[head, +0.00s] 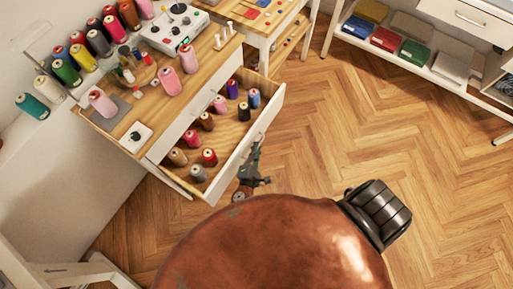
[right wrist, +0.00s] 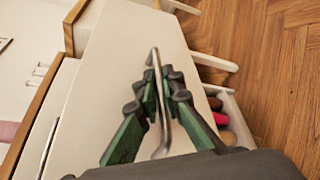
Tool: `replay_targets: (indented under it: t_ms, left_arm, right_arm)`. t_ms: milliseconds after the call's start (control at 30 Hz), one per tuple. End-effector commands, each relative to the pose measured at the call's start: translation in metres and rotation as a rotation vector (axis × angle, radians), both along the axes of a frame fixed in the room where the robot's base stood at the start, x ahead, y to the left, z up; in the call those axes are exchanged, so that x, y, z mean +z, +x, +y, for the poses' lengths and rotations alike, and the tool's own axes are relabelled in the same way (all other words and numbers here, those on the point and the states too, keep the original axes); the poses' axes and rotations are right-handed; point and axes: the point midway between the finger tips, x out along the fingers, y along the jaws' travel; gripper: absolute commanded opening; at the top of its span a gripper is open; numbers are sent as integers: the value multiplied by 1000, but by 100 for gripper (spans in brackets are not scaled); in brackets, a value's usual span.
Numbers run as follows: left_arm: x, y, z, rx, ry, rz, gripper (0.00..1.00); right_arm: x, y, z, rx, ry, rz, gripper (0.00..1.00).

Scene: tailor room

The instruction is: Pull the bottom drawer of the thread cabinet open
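The thread cabinet (head: 178,132) stands at the left of the head view with a wooden top. One wide drawer (head: 237,160) is pulled well out, with several thread spools standing inside. A closed drawer front (head: 193,112) sits above it. My right gripper (head: 254,172) is at the outer front of the open drawer. In the right wrist view the green and dark fingers of the right gripper (right wrist: 160,88) are shut around the metal handle bar (right wrist: 157,62) on a white drawer front (right wrist: 112,62). My left gripper is not in view.
Spools and a white device (head: 176,28) stand on the cabinet top. A wooden table (head: 262,30) stands beyond the cabinet. A white shelf unit (head: 425,65) with folded cloths is at the upper right. The parquet floor (head: 345,135) in front of the drawer is clear.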

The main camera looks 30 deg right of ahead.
Motion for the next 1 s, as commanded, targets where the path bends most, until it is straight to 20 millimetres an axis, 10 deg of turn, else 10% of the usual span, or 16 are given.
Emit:
replay_targets:
  t_ms: [467,1000]
  left_arm:
    - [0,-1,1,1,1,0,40]
    - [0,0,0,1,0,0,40]
  right_arm:
    - [1,-6,6,0,2,1,14]
    - [22,-73,74,0,2,2,14]
